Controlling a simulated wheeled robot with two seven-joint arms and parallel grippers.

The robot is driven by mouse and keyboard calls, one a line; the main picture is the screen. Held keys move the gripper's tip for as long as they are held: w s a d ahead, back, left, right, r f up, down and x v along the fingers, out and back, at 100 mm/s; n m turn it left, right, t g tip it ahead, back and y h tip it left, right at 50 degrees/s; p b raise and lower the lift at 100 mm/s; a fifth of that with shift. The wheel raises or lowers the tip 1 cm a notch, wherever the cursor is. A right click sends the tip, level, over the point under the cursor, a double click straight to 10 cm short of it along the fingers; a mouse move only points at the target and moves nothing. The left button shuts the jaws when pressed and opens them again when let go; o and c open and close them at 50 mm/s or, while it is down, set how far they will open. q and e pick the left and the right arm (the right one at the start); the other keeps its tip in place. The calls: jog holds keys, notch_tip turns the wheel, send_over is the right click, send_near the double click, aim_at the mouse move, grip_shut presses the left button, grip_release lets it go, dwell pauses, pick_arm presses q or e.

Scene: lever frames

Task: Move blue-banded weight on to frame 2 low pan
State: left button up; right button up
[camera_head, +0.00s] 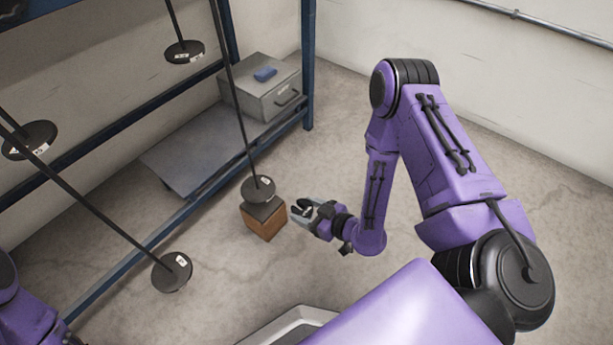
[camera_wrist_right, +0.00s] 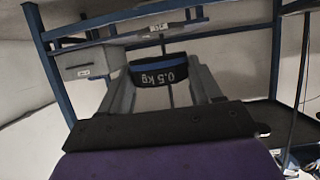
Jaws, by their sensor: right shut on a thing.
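My right gripper (camera_head: 302,210) is shut on the blue-banded weight. In the right wrist view the weight (camera_wrist_right: 159,73) is a dark piece with a blue band and the marking 0.5 kg, between the two grey fingers. In the head view it is small and hard to make out. Just left of the gripper, and apart from it, a round black pan (camera_head: 258,189) hangs on a rod above or on a brown block (camera_head: 263,220). Another low pan (camera_head: 172,272) hangs nearer at the left. The numbers on their labels are too small to read surely. My left gripper is out of view.
Two higher pans, one at the top (camera_head: 184,52) and one at the left (camera_head: 30,140), hang by the blue rack (camera_head: 308,70). A grey metal box (camera_head: 262,100) with a blue item on top stands on the low shelf (camera_head: 185,165).

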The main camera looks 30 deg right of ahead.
jog(key=shift+s, duration=0.1)
jog(key=s+d, duration=0.2)
jog(key=s, duration=0.4)
jog(key=shift+d+p, duration=0.15)
jog(key=shift+p, duration=0.2)
dwell(0.4)
jog(key=shift+r, duration=0.1)
notch_tip(320, 180, up, 3)
jog(key=p, duration=0.3)
dwell(1.0)
